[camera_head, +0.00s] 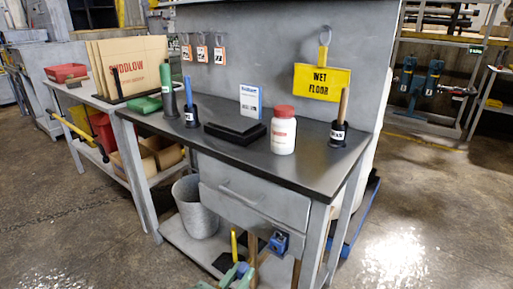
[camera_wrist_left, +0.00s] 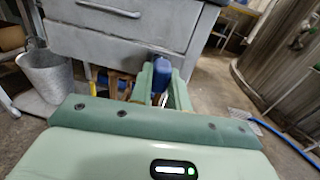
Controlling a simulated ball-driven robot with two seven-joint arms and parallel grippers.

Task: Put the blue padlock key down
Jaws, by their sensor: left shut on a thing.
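My left gripper (camera_head: 238,274) is low in front of the workbench, at the bottom of the head view. It is shut on the blue padlock key (camera_wrist_left: 161,76), whose blue head shows between the two fingers of the left gripper (camera_wrist_left: 163,84) in the left wrist view. In the head view only a small bit of blue shows between the fingers. The key is held in the air in front of the bench's lower part. Its far end is hidden. My right gripper is in neither view.
The dark bench top (camera_head: 185,138) holds a white bottle (camera_head: 283,132), a black box (camera_head: 235,132) and tool holders. A drawer (camera_head: 255,205) is under it. A metal bucket (camera_head: 195,208) and a blue object (camera_head: 278,243) are below. The floor at the right is open.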

